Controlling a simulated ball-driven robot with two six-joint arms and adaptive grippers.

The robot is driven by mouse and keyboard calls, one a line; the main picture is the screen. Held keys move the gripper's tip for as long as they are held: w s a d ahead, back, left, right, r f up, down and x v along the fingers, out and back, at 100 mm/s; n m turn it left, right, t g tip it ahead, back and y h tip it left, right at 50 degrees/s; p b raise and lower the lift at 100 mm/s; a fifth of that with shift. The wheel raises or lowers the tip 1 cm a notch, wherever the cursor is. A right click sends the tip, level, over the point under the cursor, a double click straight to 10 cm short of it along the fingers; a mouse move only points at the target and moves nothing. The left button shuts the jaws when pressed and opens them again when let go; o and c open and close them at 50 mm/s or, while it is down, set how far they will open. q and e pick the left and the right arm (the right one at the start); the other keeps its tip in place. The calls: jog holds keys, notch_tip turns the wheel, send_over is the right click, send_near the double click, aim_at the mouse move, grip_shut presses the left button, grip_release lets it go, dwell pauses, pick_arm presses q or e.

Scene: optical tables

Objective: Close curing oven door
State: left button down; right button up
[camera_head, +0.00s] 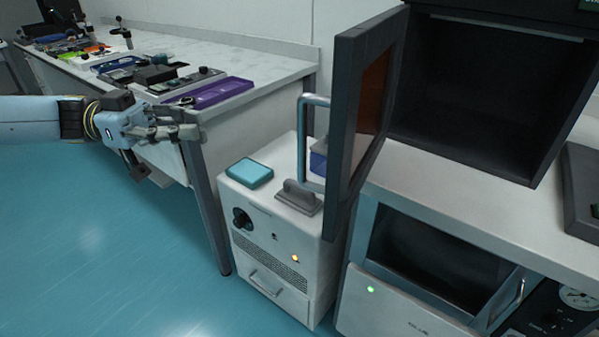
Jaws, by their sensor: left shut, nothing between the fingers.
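The curing oven door (345,120) stands wide open, swung out toward me, with an amber window and a light blue bar handle (302,145) on its left side. The oven's dark, empty-looking chamber (480,90) is at the upper right. My left gripper (198,132) is shut and empty, in front of the long table at the left. It is well left of the door handle and apart from it. My right gripper is not in view.
A white cabinet (270,240) with a teal box (249,173) on top stands below the door. A long table (215,45) holds a purple tray (222,92) and several tools. A lower unit (395,305) sits under the oven. The teal floor (90,240) at left is clear.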

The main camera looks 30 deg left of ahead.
pick_arm(q)
jog(key=b, duration=0.2)
send_near(299, 144)
jog(key=x, duration=0.4)
jog(key=w+x, duration=0.1)
jog(key=x, duration=0.1)
jog(key=shift+w+d+f, duration=0.1)
jog(key=shift+d+f, duration=0.05)
jog(key=shift+f, duration=0.1)
jog(key=shift+d, duration=0.15)
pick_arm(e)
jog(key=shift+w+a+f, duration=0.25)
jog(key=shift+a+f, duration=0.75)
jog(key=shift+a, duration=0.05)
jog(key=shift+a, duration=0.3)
